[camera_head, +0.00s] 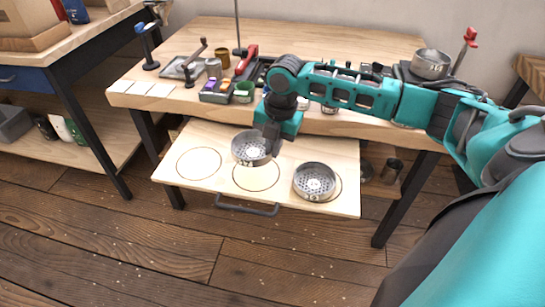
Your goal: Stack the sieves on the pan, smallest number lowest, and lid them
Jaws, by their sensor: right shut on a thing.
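My right gripper (272,135) is shut on a metal sieve (246,153) by its right rim. The sieve appears raised a little above the pulled-out drawer board, over the middle outlined circle. A second perforated sieve (314,178) lies on the board to its right, partly over the right circle; its number is too small to read surely. Another round metal vessel (431,66), with a mark that looks like 14, stands on a dark base at the table's back right. I cannot tell whether the pan is under it. I cannot make out the lid. My left gripper is out of view.
The drawer board (210,185) has a bare left circle (199,163) and a dark front handle (247,208). On the table (310,32), small tins, a red-handled tool (247,59) and white cards (140,88) stand behind. A red-topped rod (468,40) rises beside the back-right vessel.

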